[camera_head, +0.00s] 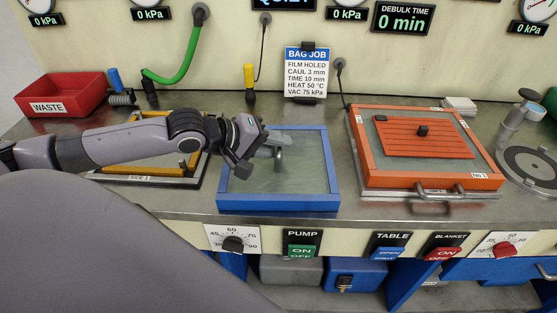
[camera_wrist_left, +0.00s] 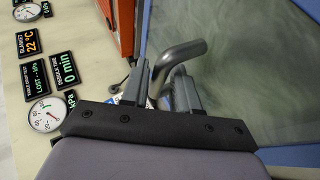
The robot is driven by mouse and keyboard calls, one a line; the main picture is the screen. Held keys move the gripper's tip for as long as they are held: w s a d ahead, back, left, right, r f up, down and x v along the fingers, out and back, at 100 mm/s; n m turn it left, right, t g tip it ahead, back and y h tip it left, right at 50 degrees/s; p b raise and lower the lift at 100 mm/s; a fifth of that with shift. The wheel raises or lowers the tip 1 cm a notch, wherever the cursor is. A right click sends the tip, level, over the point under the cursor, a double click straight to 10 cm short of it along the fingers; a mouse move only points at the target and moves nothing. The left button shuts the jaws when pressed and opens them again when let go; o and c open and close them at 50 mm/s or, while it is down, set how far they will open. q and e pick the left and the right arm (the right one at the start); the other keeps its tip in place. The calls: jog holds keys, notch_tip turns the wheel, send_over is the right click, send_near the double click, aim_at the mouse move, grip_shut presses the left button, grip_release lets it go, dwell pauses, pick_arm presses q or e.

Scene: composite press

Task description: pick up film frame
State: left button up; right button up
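The film frame (camera_head: 331,170) is a blue square frame with cloudy see-through film, lying on the steel bench in the middle of the head view. In the left wrist view its film (camera_wrist_left: 235,60) fills the upper right. A grey bent handle (camera_wrist_left: 186,52) stands over the film. My left gripper (camera_head: 264,151) is above the film frame at the handle. In the left wrist view its two fingers (camera_wrist_left: 162,82) are apart, with the handle's lower end between or just beyond them. I cannot tell whether they touch it. My right gripper is not in view.
An orange frame (camera_head: 485,183) with a ribbed orange pad (camera_head: 400,140) lies to the right. A yellow frame (camera_head: 150,170) lies partly under my left arm. A red waste bin (camera_head: 60,92) stands at the back left. A control panel with a pump switch (camera_head: 302,245) runs along the front.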

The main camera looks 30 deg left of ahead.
pick_arm(q)
jog(key=shift+w+d+f, duration=0.2)
jog(key=shift+w+f, duration=0.05)
jog(key=shift+w, duration=0.1)
jog(key=shift+c, duration=0.3)
grip_shut()
dwell(0.9)
jog(key=shift+r, duration=0.1)
